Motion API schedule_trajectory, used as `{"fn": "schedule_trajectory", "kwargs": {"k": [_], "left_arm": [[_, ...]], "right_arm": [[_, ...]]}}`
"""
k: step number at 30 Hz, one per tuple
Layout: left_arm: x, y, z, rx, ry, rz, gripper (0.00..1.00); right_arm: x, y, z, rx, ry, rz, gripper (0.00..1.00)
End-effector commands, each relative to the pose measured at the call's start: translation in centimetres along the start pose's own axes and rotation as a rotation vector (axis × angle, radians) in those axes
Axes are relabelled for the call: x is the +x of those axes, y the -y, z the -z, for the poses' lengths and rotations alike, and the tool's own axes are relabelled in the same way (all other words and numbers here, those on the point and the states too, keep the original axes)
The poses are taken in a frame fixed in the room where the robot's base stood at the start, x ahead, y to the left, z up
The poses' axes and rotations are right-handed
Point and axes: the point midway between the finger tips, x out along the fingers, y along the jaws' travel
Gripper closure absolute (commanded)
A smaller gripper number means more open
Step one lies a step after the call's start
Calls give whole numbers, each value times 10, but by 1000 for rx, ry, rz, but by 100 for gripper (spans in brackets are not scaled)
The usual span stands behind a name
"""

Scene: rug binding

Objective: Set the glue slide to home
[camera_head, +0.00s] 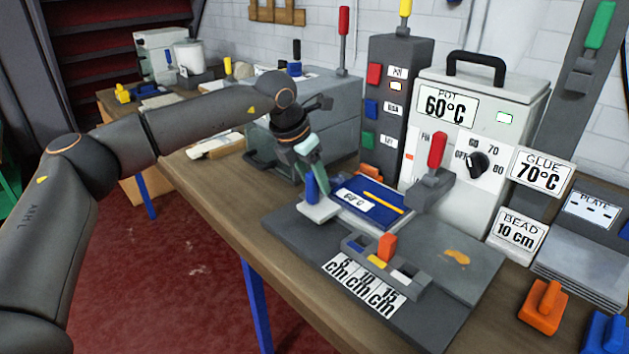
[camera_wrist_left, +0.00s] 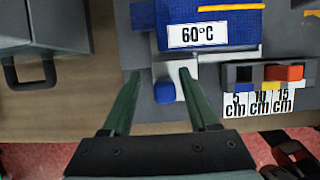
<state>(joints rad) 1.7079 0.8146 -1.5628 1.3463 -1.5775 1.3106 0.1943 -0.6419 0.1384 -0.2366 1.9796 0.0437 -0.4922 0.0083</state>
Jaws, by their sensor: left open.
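No part is labelled glue slide. A blue upright knob (camera_head: 312,188) stands on a pale plate (camera_head: 318,210) at the left end of a blue rug piece (camera_head: 375,203) marked 60°C. My left gripper (camera_head: 314,172) is open and points down at this knob. In the left wrist view the blue knob (camera_wrist_left: 165,92) lies between the two open green fingers (camera_wrist_left: 160,78); contact cannot be told. An orange slider (camera_head: 387,246) sits on a grey track above the 5, 10 and 15 cm labels (camera_head: 364,284); it also shows at right in the left wrist view (camera_wrist_left: 284,72).
Behind stand the glue pot (camera_head: 480,110) marked 60°C, a red lever (camera_head: 437,150), and a dark button column (camera_head: 400,90). Orange (camera_head: 543,305) and blue blocks (camera_head: 604,333) lie at the right front. The front left bench edge (camera_head: 215,215) is clear.

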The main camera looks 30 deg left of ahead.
Motion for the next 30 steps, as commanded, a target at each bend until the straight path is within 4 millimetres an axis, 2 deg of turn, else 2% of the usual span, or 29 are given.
{"fn": "schedule_trajectory", "kwargs": {"k": [9, 15, 21, 30], "left_arm": [[-69, -1, 0, -1, 5, -1, 40], [-101, -1, 0, -1, 4, -1, 40], [-112, -1, 0, -2, 2, -2, 40], [-112, -1, 0, -2, 2, -2, 40]], "right_arm": [[0, 1, 0, 0, 0, 1, 50], [-1, 0, 1, 0, -1, 0, 50], [-1, 0, 2, 0, -3, -1, 50], [-1, -2, 1, 1, -3, -5, 50]]}}
